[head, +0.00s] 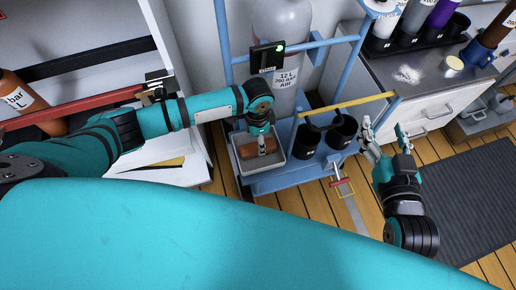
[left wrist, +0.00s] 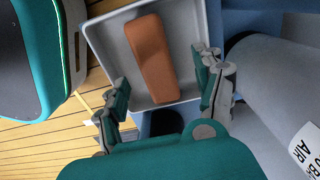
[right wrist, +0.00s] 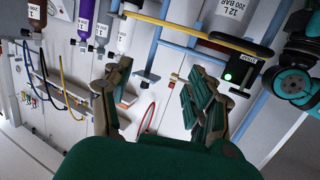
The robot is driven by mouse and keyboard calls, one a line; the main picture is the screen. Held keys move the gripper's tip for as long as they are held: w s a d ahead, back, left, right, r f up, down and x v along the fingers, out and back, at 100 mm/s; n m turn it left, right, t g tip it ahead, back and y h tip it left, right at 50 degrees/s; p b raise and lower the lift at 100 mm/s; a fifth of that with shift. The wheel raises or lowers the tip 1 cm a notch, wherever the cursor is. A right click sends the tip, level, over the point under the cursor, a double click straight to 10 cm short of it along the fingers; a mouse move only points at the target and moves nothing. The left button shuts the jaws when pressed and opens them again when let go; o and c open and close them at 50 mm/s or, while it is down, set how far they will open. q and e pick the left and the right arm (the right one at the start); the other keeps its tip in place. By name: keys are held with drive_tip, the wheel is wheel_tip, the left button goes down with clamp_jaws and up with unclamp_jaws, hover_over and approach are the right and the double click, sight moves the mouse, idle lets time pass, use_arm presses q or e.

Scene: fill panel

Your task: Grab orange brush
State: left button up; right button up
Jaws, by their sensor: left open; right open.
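The orange brush (left wrist: 153,60) looks like a plain orange-brown block. It lies in a grey tray (left wrist: 105,40) in the left wrist view. In the head view the brush (head: 247,151) shows in the same tray (head: 275,166), partly hidden by my left gripper (head: 264,146). My left gripper is open over the tray, its fingers (left wrist: 166,85) on either side of the brush's near end with gaps to it. Whether the fingertips are below the tray's rim is hard to tell. My right gripper (head: 385,132) is open and empty, right of the cart and far from the brush.
The tray is on a blue cart (head: 270,183) with a grey gas cylinder (head: 283,25) behind it. Two black cups (head: 306,141) stand right of the tray. A yellow bar (head: 345,104) crosses above them. A white shelf (head: 190,150) stands to the left.

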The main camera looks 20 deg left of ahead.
use_arm(q)
drive_tip(key=f+b, duration=0.1)
drive_tip(key=f, duration=0.1)
drive_tip(key=f+b, duration=0.1)
drive_tip(key=f, duration=0.1)
drive_tip(key=shift+s+d+f, duration=0.15)
drive_tip(key=shift+s+f, duration=0.05)
use_arm(e)
wheel_tip(320, 180, up, 10)
drive_tip(key=a+t+y, duration=0.1)
drive_tip(key=t+y, duration=0.1)
drive_tip(key=t, duration=0.4)
drive_tip(key=shift+a+f, duration=0.15)
drive_tip(key=shift+f, duration=0.05)
use_arm(q)
drive_tip(key=shift+c, duration=0.4)
use_arm(e)
drive_tip(key=shift+s, duration=0.1)
use_arm(q)
drive_tip(key=c, duration=1.2)
drive_tip(key=shift+r, duration=0.1)
